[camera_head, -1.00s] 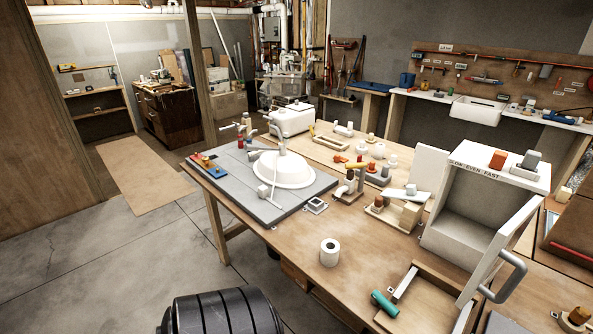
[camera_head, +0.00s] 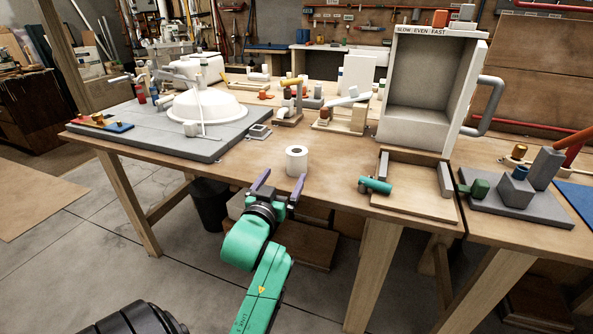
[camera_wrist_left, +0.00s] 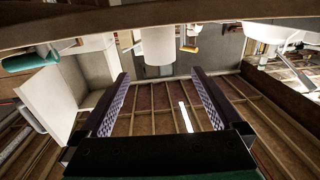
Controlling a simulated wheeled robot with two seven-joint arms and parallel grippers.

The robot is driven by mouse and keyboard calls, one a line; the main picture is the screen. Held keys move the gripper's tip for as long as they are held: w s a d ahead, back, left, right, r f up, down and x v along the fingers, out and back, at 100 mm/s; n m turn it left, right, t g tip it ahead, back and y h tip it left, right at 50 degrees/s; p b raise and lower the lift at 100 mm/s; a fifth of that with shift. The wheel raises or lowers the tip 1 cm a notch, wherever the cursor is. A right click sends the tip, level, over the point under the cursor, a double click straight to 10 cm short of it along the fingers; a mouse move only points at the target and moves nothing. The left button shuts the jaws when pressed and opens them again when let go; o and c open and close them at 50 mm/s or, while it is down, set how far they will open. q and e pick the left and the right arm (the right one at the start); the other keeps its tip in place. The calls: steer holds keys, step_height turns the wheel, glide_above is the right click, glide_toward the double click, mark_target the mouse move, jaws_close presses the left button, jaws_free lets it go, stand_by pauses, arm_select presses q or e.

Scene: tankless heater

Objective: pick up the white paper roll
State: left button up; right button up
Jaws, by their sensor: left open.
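The white paper roll (camera_head: 296,161) stands upright near the front edge of the wooden workbench (camera_head: 335,185), its dark core hole facing up. My left gripper (camera_head: 277,184), on a green arm, is just in front of the bench edge, a little nearer and lower than the roll. Its two purple fingers are spread apart with nothing between them. In the left wrist view the roll (camera_wrist_left: 158,46) shows beyond the open fingers, roughly centred between them and apart from both. My right gripper is not in view.
A teal-handled tool (camera_head: 375,185) lies right of the roll by a wooden tray (camera_head: 415,198). A white open box (camera_head: 430,95) stands behind the tray. A grey board (camera_head: 165,140) with a white dome (camera_head: 207,103) is at the left. Bare bench surrounds the roll.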

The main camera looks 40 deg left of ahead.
mark_target(294, 160)
arm_select(q)
steer(key=x, duration=1.2)
steer(key=shift+w+f, duration=0.2)
steer(key=c, duration=0.5)
jaws_close()
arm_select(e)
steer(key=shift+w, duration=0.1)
arm_select(q)
step_height(294, 160, up, 20)
steer(key=p, duration=0.3)
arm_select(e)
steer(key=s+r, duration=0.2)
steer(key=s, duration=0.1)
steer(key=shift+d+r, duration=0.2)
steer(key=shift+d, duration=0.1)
